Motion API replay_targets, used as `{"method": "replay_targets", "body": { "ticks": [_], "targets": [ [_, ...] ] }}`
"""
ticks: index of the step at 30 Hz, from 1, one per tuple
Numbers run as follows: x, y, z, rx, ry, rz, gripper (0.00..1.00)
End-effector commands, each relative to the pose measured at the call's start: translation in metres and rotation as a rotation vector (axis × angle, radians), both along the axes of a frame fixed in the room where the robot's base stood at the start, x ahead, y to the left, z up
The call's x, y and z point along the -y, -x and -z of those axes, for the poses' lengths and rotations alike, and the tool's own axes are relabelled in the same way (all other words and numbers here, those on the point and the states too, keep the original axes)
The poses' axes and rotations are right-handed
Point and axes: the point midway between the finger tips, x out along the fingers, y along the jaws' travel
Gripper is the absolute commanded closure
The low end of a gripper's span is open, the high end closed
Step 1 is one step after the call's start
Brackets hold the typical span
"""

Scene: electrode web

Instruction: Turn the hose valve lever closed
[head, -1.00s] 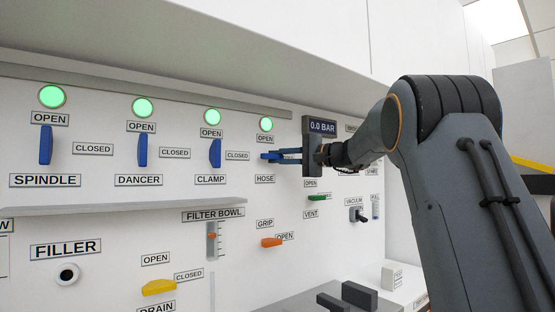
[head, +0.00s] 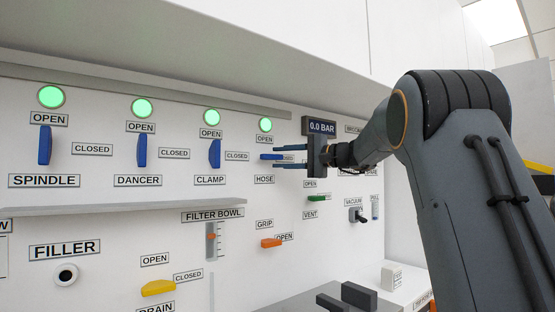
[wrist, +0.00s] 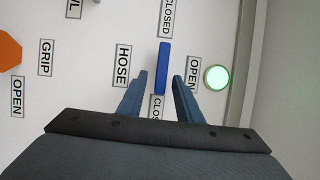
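The hose valve lever (head: 270,156) is a blue bar above the HOSE label and below a lit green lamp (head: 265,124). It lies level, sideways. In the wrist view the lever (wrist: 162,68) runs up and down the picture, its near end by a CLOSED label (wrist: 157,107). The OPEN label (wrist: 193,75) is to its right. My gripper (head: 288,156) is just right of the lever in the head view. In the wrist view my gripper (wrist: 160,79) is open, a finger on each side of the lever's near end, with gaps showing.
Blue SPINDLE (head: 45,145), DANCER (head: 142,150) and CLAMP (head: 215,153) levers stand upright to the left under lit green lamps. A 0.0 BAR display (head: 321,127) is above my gripper. A green VENT handle (head: 317,198) and an orange GRIP handle (head: 271,243) are below. A ledge (head: 130,207) juts out lower left.

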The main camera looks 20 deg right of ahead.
Motion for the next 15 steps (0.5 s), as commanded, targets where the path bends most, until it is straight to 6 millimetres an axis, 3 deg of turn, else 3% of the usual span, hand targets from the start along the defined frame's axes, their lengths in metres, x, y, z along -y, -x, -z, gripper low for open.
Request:
{"method": "replay_targets", "body": {
  "ticks": [9,15],
  "targets": [
    [0.036,0.035,0.000,0.001,0.000,0.002,0.68],
    [0.043,0.042,0.000,0.001,-0.001,0.000,0.68]
  ]
}}
